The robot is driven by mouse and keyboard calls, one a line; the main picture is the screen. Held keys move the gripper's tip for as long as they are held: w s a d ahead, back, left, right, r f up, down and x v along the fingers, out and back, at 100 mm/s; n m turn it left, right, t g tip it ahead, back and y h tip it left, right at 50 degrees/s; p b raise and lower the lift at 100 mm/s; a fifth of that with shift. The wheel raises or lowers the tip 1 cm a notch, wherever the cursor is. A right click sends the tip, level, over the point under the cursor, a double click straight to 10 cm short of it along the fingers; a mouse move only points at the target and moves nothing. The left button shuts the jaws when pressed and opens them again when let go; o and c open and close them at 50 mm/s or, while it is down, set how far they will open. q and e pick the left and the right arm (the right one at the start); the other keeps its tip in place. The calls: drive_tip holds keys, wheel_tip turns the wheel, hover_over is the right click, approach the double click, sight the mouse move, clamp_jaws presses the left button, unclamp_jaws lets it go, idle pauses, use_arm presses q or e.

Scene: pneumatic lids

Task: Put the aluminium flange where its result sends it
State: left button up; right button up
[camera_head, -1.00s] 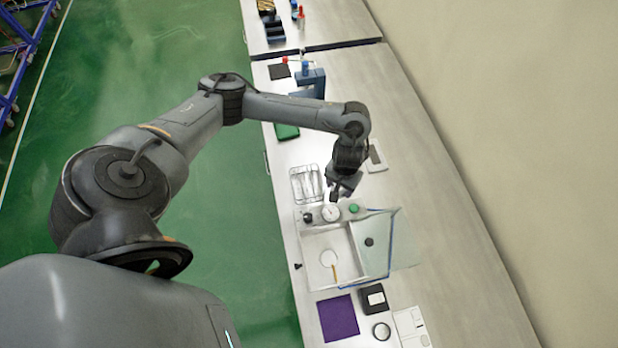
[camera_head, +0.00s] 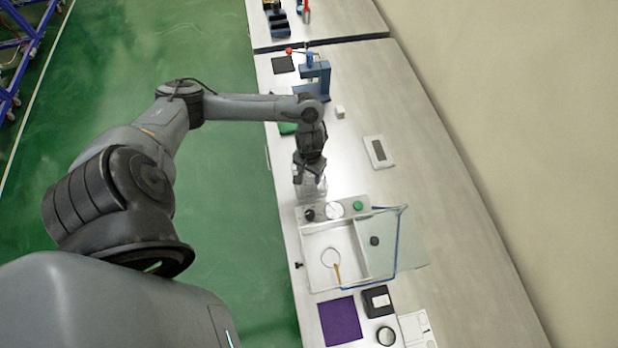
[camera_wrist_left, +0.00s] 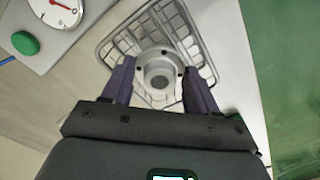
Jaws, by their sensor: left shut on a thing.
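The aluminium flange (camera_wrist_left: 158,64), a pale round part with small bolt holes and a central hub, sits between the two fingers of my left gripper (camera_wrist_left: 160,82) in the left wrist view. The gripper is shut on it. The flange is over the wire basket (camera_wrist_left: 118,45); I cannot tell whether it touches the basket floor. In the head view my left gripper (camera_head: 309,180) points down over the basket and hides most of it and the flange. My right gripper is not in view.
The test box (camera_head: 306,262) with a gauge (camera_head: 334,210), green button (camera_head: 358,206) and clear blue-edged lid (camera_head: 400,250) stands beside the basket. A purple mat (camera_head: 340,321) and black box (camera_head: 377,300) lie in front. A blue press (camera_head: 319,78) stands further back.

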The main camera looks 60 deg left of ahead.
sight(309, 178)
use_arm(q)
drive_tip(key=shift+a+f, duration=0.15)
drive_tip(key=shift+f, duration=1.95)
drive_tip(key=shift+f, duration=0.15)
drive_tip(key=o, duration=1)
